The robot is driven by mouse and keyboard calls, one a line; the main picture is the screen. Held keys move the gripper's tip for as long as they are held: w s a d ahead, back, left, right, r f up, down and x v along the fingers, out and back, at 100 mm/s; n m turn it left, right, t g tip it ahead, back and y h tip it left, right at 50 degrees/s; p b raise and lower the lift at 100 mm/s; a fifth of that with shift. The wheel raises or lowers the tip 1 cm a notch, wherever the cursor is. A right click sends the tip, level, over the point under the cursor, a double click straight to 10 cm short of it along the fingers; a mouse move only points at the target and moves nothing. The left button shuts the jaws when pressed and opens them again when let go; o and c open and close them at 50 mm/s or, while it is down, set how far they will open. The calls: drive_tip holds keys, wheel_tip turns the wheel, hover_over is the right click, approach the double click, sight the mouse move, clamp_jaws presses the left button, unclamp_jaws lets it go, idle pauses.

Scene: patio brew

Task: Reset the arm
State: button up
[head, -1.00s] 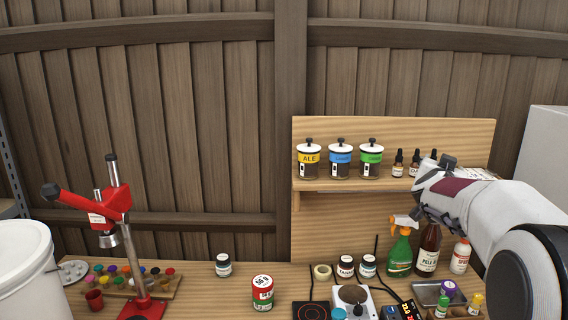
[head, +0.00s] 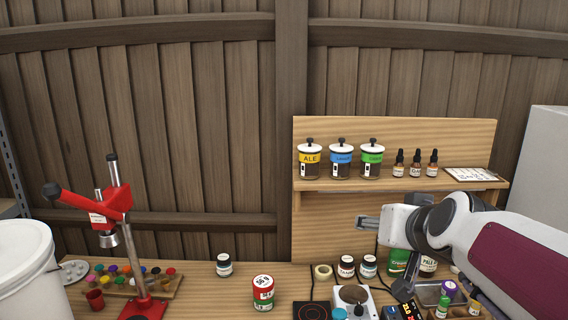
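My gripper (head: 366,222) points left in front of the wooden back panel, below the shelf and above the jars on the bench. Its fingers are small and seen side-on, so I cannot tell if they are open or shut. No object shows in them.
The shelf (head: 400,187) holds three labelled canisters (head: 341,160), three dropper bottles (head: 415,164) and a card (head: 472,175). Below are jars (head: 369,266), a white scale (head: 365,304) and a tray (head: 428,292). A red capper (head: 112,205) stands left. Air left of my gripper is clear.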

drive_tip(key=s+f+g, duration=0.2)
drive_tip(key=s+f, duration=0.3)
drive_tip(key=s, duration=0.4)
drive_tip(key=s+a+f+n+g, duration=0.1)
drive_tip(key=s+f, duration=0.4)
drive_tip(key=s, duration=0.5)
drive_tip(key=s+f+g, duration=0.3)
drive_tip(key=s+f, duration=0.2)
drive_tip(key=s, duration=0.4)
drive_tip(key=shift+s+a+n+h, duration=0.15)
drive_tip(key=shift+n+h, duration=0.15)
